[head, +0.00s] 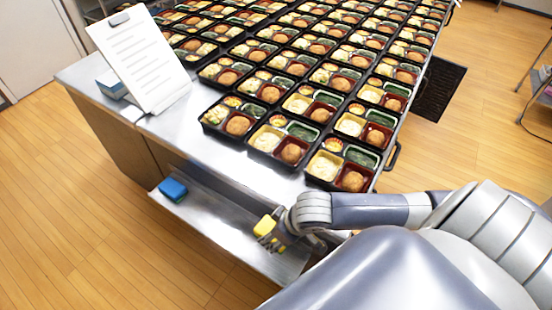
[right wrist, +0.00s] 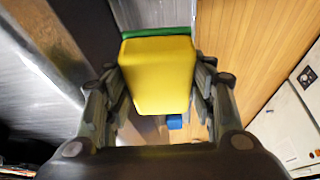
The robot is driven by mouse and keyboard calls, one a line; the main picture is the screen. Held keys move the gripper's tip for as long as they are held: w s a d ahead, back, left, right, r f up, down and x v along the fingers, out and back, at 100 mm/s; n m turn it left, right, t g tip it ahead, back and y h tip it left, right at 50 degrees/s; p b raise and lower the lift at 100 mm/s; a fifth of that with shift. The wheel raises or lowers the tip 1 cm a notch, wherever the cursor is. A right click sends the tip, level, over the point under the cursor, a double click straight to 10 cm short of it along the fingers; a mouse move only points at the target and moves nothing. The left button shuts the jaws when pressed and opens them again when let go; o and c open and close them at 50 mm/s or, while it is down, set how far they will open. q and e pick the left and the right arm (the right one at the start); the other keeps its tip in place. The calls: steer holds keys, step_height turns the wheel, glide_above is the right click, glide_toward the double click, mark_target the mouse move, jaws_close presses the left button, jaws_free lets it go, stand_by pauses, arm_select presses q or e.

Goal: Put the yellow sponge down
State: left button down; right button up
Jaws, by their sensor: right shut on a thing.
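The yellow sponge (head: 265,226) is in my right gripper (head: 272,238), at the front end of the steel counter in the head view. In the right wrist view the sponge (right wrist: 158,76) is a yellow block with a green layer along its far edge. The fingers of my right gripper (right wrist: 160,90) are shut on its two sides. The sponge appears above or beside the low steel shelf (head: 225,222); I cannot tell whether it touches it. My left gripper is not in view.
A blue sponge (head: 173,189) lies at the left end of the low shelf. Many bento trays (head: 267,137) stand in rows on the counter (head: 185,128). A white sheet on a stand (head: 139,58) is at the counter's left. The shelf's middle is clear.

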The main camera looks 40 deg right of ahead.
glide_above(273, 256)
steer(key=s, duration=0.1)
steer(key=f, duration=0.9)
steer(key=shift+d+f, duration=0.15)
steer(key=shift+d, duration=0.1)
step_height(273, 256, down, 3)
steer(key=shift+r, duration=0.1)
steer(key=shift+f, duration=0.35)
steer(key=shift+f+p, duration=0.35)
steer(key=shift+f, duration=0.15)
steer(key=shift+f, duration=0.55)
steer(key=shift+s, duration=0.2)
